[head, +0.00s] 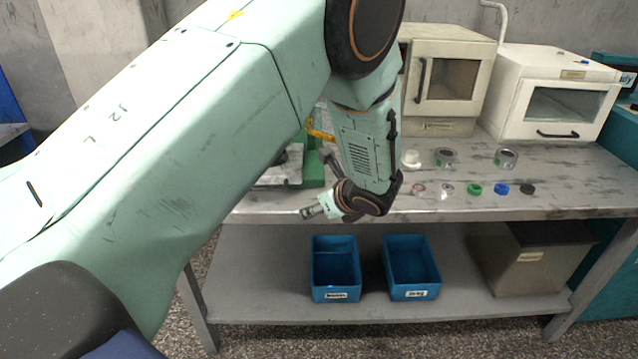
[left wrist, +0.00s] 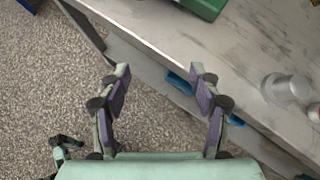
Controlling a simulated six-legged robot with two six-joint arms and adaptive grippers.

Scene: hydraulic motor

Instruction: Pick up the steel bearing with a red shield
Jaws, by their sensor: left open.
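The steel bearing with a red shield (head: 418,188) appears as a small ring with a reddish face, lying flat on the workbench (head: 590,178) near its front edge. It is at the left end of a row of small round parts. My left gripper (head: 333,190) is left of the bearing, near the bench's front edge and apart from it. In the left wrist view my left gripper (left wrist: 160,76) has its two fingers spread with nothing between them. My right gripper is not in view.
Right of the bearing lie a pale steel ring (head: 447,190), a green part (head: 474,189), a blue part (head: 501,189) and a black part (head: 527,189). Blue bins (head: 335,293) sit on the lower shelf.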

